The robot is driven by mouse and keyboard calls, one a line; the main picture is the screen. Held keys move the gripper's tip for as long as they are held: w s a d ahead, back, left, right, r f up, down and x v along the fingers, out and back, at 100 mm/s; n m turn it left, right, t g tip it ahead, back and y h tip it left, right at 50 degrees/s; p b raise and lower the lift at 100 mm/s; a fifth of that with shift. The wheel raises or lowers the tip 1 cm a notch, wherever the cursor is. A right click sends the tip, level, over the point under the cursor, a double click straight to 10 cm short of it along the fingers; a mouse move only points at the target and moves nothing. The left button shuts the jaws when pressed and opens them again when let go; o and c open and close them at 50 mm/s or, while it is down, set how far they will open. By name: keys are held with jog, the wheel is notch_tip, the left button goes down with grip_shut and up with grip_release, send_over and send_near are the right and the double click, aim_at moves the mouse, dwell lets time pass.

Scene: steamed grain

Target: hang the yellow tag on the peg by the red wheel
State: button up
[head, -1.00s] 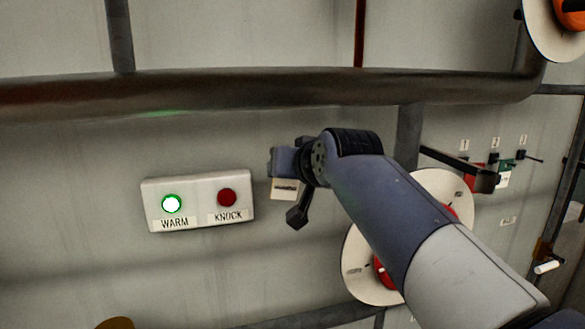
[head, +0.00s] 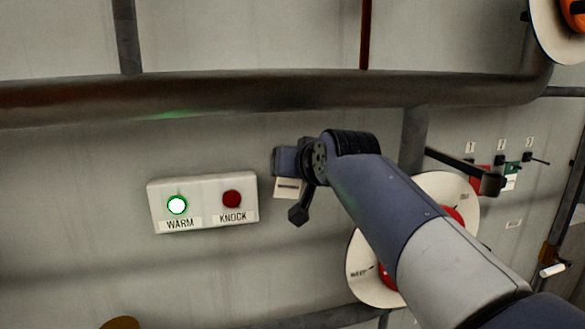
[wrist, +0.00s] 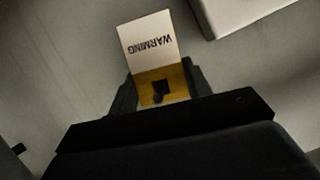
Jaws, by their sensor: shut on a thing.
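The yellow tag (wrist: 150,75) is in my gripper (wrist: 157,93) in the wrist view. Its yellow part lies between the fingers and has a dark square on it; its white part reads WARMING, upside down. In the head view only its white part (head: 288,187) shows below my gripper (head: 283,163), right of the button box. I cannot make out a peg beside these red wheels.
The button box (head: 203,203) has a lit WARM button and a red KNOCK button. A thick pipe (head: 250,95) crosses above my gripper. At right are numbered pegs with a red tag (head: 478,181) and a green tag (head: 511,168). A dark bracket (head: 460,168) juts out nearby.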

jog(key=o, duration=1.1)
jog(key=shift+c, duration=0.2)
jog(key=shift+s, duration=0.15)
jog(key=b+v, duration=0.2)
jog(key=v, duration=0.8)
jog(key=shift+s+d, duration=0.2)
jog(key=shift+s, duration=0.05)
jog(key=shift+r, duration=0.1)
jog(key=p+x, duration=0.2)
jog(key=x, duration=0.9)
jog(key=shift+a+r, duration=0.1)
jog(key=shift+s+d, duration=0.3)
jog(key=shift+s, duration=0.6)
